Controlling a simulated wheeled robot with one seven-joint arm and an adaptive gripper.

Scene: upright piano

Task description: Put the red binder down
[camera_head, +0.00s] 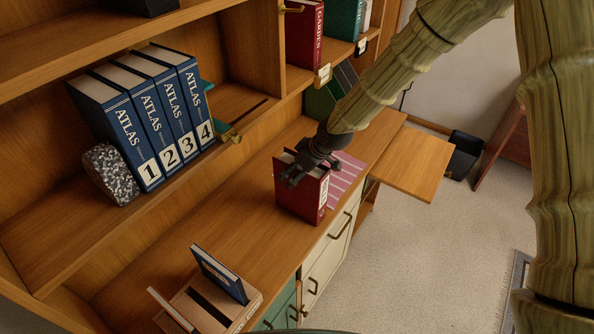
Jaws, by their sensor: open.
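The red binder (302,193) stands upright on the wooden counter, near its front edge. My gripper (299,172) is open at the binder's top. Its dark fingers hide part of the top edge, and I cannot tell whether they touch the binder. My arm reaches in from the upper right. A pink striped mat or sheet (345,178) lies on the counter just to the right of the binder.
Blue atlas volumes (140,120) lean on a speckled stone bookend (109,174) on the shelf at left. A wooden holder with a blue book (220,273) stands at the front. A pull-out board (415,162) juts out at right. Counter left of the binder is clear.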

